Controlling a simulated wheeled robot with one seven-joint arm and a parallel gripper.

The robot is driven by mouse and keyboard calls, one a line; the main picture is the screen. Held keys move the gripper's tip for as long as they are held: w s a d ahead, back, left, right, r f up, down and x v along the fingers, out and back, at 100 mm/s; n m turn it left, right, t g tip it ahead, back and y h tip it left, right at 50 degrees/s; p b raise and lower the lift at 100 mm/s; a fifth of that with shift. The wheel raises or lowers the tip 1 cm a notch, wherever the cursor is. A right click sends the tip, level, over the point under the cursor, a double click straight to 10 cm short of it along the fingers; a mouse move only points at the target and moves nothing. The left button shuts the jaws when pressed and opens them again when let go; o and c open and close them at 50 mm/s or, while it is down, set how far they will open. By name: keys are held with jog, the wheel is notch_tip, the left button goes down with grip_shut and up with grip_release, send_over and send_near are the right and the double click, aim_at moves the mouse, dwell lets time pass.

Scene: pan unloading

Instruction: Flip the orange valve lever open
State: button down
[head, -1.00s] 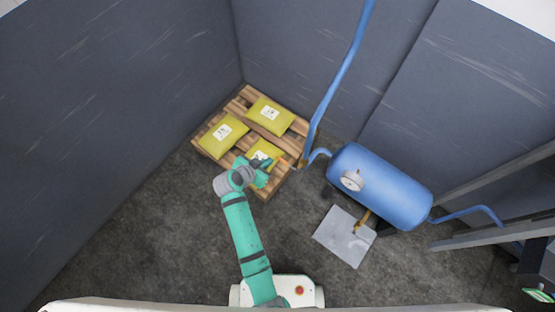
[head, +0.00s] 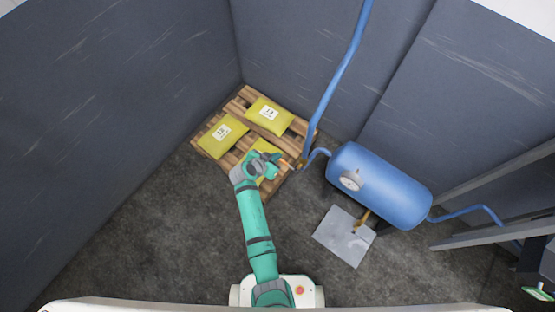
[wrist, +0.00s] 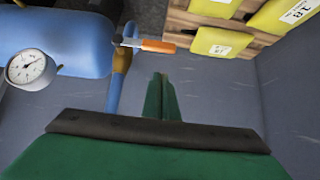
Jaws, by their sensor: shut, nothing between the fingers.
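The orange valve lever (wrist: 158,45) shows in the wrist view. It sticks out to the right from a brass valve (wrist: 121,60) on the blue pipe. In the head view the lever (head: 286,164) is a small orange strip just left of the valve (head: 300,165). My green gripper (wrist: 161,80) is shut and empty. In the wrist view its fingertips lie a little below the lever, with a gap in the picture; the depth between them is unclear. In the head view my gripper (head: 274,160) is beside the lever, over the pallet's right part.
A wooden pallet (head: 242,95) with yellow sacks (head: 268,116) is in the corner. The blue tank (head: 380,187) with a gauge (head: 351,180) stands right of the valve. A blue pipe (head: 340,75) rises along the wall. Bare floor lies left of my arm.

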aim_at(287, 164)
jog(key=f, duration=0.3)
jog(key=d+f, duration=0.1)
jog(key=f, duration=0.1)
jog(key=shift+w, duration=0.25)
jog(key=shift+w+a, duration=0.1)
jog(key=shift+a, duration=0.1)
